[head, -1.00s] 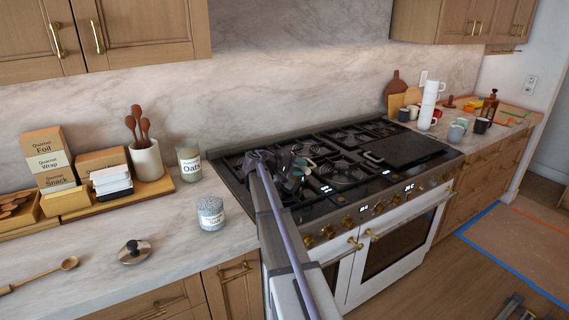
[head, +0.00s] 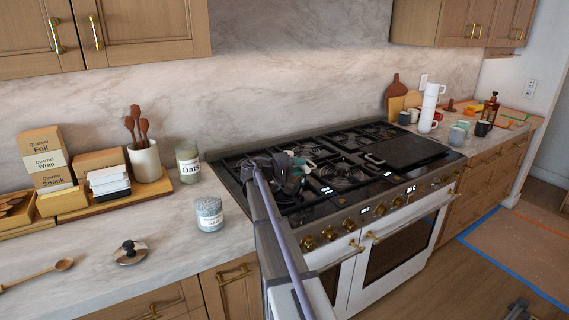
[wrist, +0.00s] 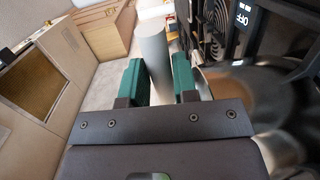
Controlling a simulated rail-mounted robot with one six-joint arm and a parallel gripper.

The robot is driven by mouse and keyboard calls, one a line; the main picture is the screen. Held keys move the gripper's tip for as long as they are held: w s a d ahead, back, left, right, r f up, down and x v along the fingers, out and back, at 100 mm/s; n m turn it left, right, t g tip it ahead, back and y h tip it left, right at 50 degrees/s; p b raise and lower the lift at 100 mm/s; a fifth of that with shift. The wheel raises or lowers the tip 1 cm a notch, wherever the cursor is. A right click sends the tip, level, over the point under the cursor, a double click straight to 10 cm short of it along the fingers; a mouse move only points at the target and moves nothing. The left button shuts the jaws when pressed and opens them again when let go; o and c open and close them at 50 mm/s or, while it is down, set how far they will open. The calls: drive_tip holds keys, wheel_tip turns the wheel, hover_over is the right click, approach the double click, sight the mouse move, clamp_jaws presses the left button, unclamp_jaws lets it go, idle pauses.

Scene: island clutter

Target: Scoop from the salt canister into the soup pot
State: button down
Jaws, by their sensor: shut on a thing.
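My gripper (head: 288,172) is over the stove, toward its left side, with its own arm in front of it. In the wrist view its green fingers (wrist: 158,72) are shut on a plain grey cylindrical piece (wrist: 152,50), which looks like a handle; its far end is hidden. A shiny round metal surface (wrist: 255,105) at the right of the wrist view may be the soup pot; I cannot make the pot out in the head view. A jar with a white label (head: 209,213), possibly the salt canister, stands on the counter left of the stove; its label is unreadable.
The stove (head: 345,190) has black grates. An oats jar (head: 188,163) and a utensil crock (head: 145,160) stand at the back left. A knobbed lid (head: 130,253) and wooden spoon (head: 63,265) lie on the front-left counter. Stacked white mugs (head: 429,105) stand beyond the stove.

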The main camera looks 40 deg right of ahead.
drive_tip(key=shift+s+a+r+h+b, duration=0.15)
drive_tip(key=shift+a+h+b, duration=0.15)
drive_tip(key=shift+h+b, duration=0.6)
